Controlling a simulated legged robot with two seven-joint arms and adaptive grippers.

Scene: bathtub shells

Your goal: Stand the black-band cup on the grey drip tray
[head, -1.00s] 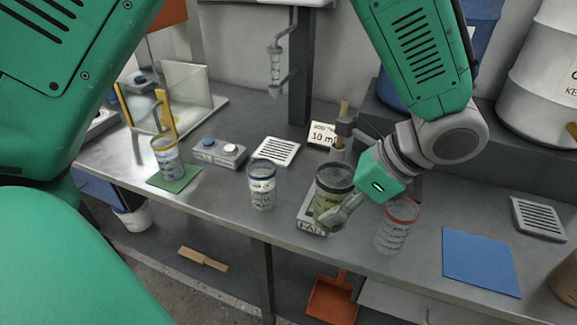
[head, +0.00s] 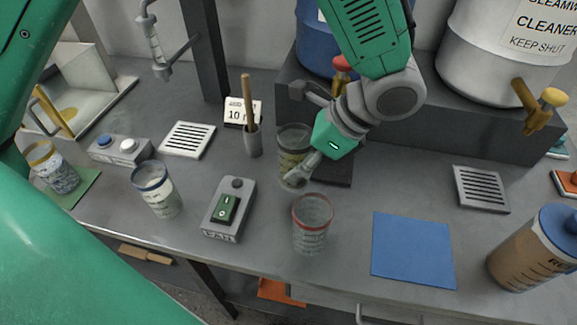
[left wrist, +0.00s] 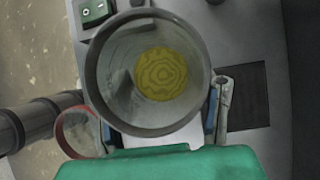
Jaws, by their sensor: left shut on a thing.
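The black-band cup (head: 294,142) is clear-walled with a dark rim and yellowish contents. My left gripper (head: 297,178) is shut around its side and holds it about upright over the back middle of the bench. I cannot tell whether its base is clear of the bench. The left wrist view looks down into the cup (left wrist: 110,75), with yellow at its bottom; the gripper's fingers (left wrist: 158,108) sit on either side. A grey slotted drip tray (head: 480,188) lies empty at the right. My right gripper is out of view.
A red-band cup (head: 312,226) stands in front of my left gripper. A FAN switch box (head: 230,208) and a blue-band cup (head: 158,190) are to the left. A dark flat plate (head: 335,172) lies just right of the held cup. A blue mat (head: 413,248) is bare.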

